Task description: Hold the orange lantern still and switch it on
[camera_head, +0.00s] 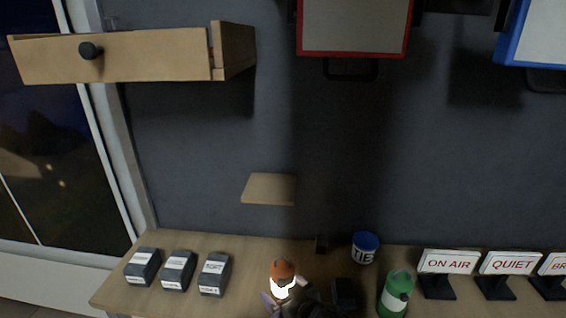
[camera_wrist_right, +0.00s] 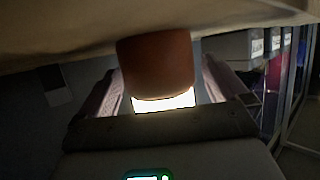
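The orange lantern (camera_head: 284,270) stands upright at the front of the wooden table, with an orange cap and a bright white glowing band. Its lower part is hidden in the head view. In the right wrist view the lantern (camera_wrist_right: 156,66) shows as a dark orange cylinder with the lit band beside it. My right gripper (camera_wrist_right: 161,82) has one finger on each side of the lantern. Narrow gaps show beside the glowing band, but I cannot tell whether the fingertips touch the lantern. My left gripper is not in view.
Several dark labelled boxes (camera_head: 179,270) stand at left on the table (camera_head: 112,292). A blue cup (camera_head: 365,247), a green canister (camera_head: 396,292) and lettered signs, including an ON AIR sign (camera_head: 447,262), stand at right. A small shelf (camera_head: 270,188) and an open drawer (camera_head: 140,58) hang above.

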